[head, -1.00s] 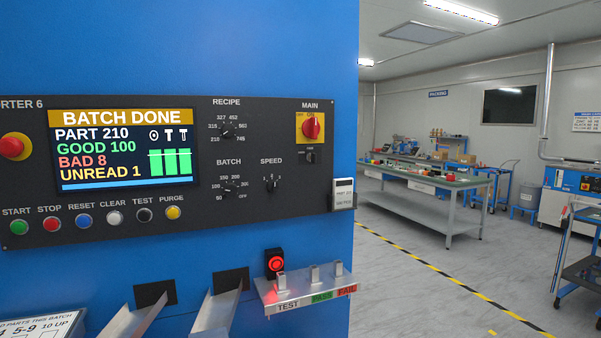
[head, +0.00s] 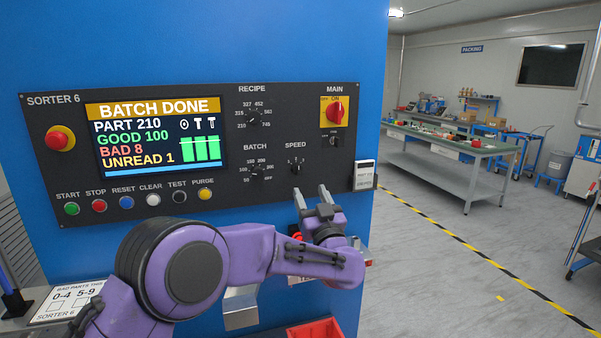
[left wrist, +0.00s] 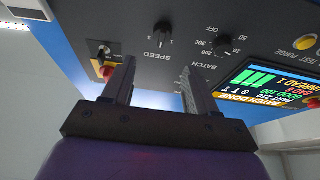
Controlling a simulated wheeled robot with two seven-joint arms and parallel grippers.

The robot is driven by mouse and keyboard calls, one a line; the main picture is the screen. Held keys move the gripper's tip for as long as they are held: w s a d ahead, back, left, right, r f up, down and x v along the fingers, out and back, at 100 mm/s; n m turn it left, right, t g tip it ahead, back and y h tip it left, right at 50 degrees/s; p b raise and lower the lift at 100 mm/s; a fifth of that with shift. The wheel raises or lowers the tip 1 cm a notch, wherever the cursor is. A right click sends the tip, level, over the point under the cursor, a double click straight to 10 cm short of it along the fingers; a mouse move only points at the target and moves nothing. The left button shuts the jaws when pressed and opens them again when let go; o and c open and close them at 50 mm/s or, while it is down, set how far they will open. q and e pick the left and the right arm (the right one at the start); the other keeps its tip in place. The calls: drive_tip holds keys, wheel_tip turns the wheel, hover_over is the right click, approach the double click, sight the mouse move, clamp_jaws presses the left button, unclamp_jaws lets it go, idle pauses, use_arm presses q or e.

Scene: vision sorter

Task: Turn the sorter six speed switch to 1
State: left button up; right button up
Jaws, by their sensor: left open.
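The speed switch (head: 296,168) is a small black knob under the label SPEED on the dark panel of sorter 6. It also shows in the left wrist view (left wrist: 163,35), with the panel seen upside down. Its exact setting is too small to read. My left gripper (head: 311,190) is open and empty, just below the speed switch with its fingers pointing up toward the panel. In the left wrist view its two fingers (left wrist: 155,78) stand apart, and the knob lies beyond their tips, untouched. My right gripper is not in view.
The batch knob (head: 257,170) is left of the speed switch, and the recipe knob (head: 254,117) is above it. The red main switch (head: 336,112) is up and to the right. A small white box (head: 364,175) hangs at the panel's right edge. A red bin (head: 316,331) is below.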

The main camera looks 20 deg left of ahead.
sight(299, 170)
use_arm(q)
drive_tip(key=p+x, duration=0.3)
drive_tip(key=x, duration=0.4)
drive_tip(key=shift+w+a, duration=0.25)
drive_tip(key=shift+a, duration=0.1)
drive_tip(key=shift+w+a+r+p, duration=0.2)
drive_tip(key=shift+w+a+p, duration=0.15)
drive_tip(key=shift+w, duration=0.25)
drive_tip(key=shift+c, duration=0.3)
drive_tip(key=c, duration=1)
